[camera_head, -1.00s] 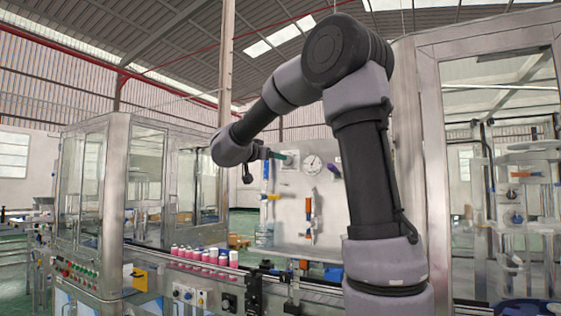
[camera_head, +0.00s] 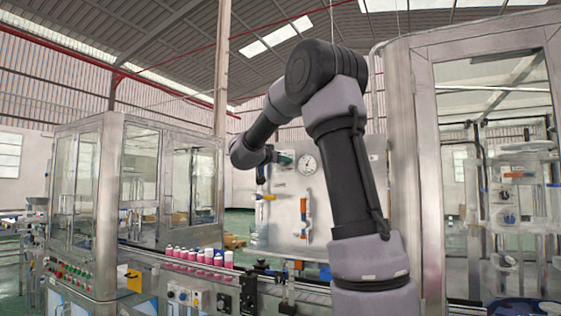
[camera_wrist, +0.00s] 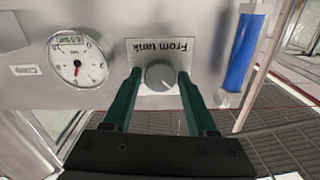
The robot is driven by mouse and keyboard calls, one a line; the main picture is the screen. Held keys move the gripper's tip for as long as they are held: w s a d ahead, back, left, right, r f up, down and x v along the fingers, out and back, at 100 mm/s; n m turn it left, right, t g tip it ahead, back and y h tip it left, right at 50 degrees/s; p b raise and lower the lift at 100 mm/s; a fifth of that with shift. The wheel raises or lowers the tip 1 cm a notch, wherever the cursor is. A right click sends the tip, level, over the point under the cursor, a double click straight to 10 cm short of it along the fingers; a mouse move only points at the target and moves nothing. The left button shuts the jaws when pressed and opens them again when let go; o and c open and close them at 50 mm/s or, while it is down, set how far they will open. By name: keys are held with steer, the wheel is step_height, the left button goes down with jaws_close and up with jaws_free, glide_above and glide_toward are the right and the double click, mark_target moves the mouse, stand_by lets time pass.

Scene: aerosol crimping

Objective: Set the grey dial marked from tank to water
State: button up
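The grey dial (camera_wrist: 160,75) sits on the steel panel, beside a white label reading "From tank" (camera_wrist: 160,45), upside down in the wrist view. A pale mark shows on the dial's lower right part, but the exact setting is hard to read. My gripper (camera_wrist: 158,72) has its green fingers on either side of the dial. A gap shows at the left finger, and the right finger is very close to the dial's edge. In the head view my gripper (camera_head: 286,158) is at the panel, left of the gauge, and the dial is hidden there.
A round gauge (camera_wrist: 76,60) is on the panel left of the dial in the wrist view. A blue cylinder (camera_wrist: 243,52) stands to its right. An orange-handled part (camera_head: 303,208) hangs lower on the panel. Pink cans (camera_head: 195,256) line the conveyor.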

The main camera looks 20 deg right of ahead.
jaws_close()
steer(key=shift+m, duration=0.4)
steer(key=shift+f+m, duration=0.1)
steer(key=shift+m, duration=3.9)
steer(key=shift+o, duration=2.4)
jaws_free()
steer(key=shift+s, duration=0.1)
